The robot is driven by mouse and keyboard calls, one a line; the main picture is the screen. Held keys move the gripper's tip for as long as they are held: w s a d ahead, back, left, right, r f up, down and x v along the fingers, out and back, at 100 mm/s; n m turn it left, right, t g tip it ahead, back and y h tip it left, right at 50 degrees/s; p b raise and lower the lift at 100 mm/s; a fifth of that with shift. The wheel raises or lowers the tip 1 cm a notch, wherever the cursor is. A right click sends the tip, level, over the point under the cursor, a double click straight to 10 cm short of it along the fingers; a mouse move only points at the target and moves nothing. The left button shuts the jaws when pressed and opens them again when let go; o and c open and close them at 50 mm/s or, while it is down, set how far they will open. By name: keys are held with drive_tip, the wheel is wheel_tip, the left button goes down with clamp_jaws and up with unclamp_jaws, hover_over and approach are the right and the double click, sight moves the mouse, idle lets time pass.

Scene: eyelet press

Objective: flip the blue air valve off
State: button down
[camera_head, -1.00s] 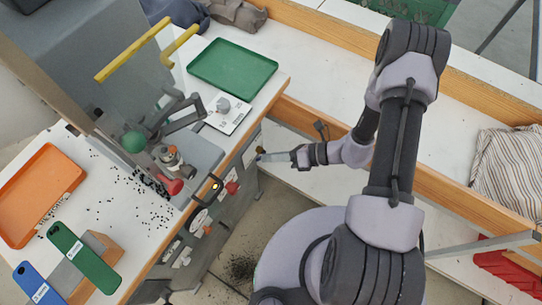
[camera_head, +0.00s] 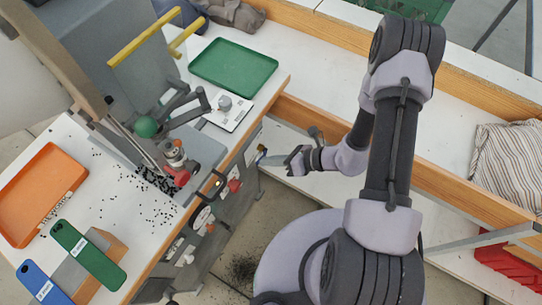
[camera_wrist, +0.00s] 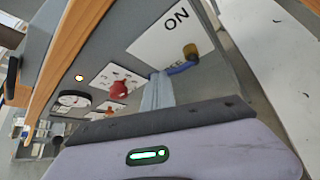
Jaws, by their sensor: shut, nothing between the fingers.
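The blue air valve (camera_wrist: 182,69) is on the grey front panel in the wrist view, with a brass end (camera_wrist: 190,50) beside its blue lever. A white placard (camera_wrist: 165,38) behind it reads "ON"; its other lettering is partly covered. My gripper (camera_wrist: 158,88) is shut and empty. Its fingertips overlap the left end of the blue lever in the wrist view; I cannot tell if they touch it. In the head view my gripper (camera_head: 272,160) is at the bench's right side, its tip close to the small, hardly distinguishable valve.
A red knob (camera_wrist: 118,89), a gauge (camera_wrist: 74,99) and a lit amber lamp (camera_wrist: 79,77) sit left of the valve on the panel. The wooden bench edge (camera_wrist: 75,40) runs close by. A green tray (camera_head: 233,65) and orange tray (camera_head: 40,192) lie on the bench.

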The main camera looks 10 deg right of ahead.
drive_tip(key=shift+s+a+f+b, duration=0.2)
drive_tip(key=shift+s+f+b, duration=0.05)
drive_tip(key=shift+f, duration=0.25)
drive_tip(key=shift+s+a+f+b, duration=0.15)
drive_tip(key=shift+s+f+b, duration=0.1)
drive_tip(key=shift+f, duration=0.35)
idle(0.3)
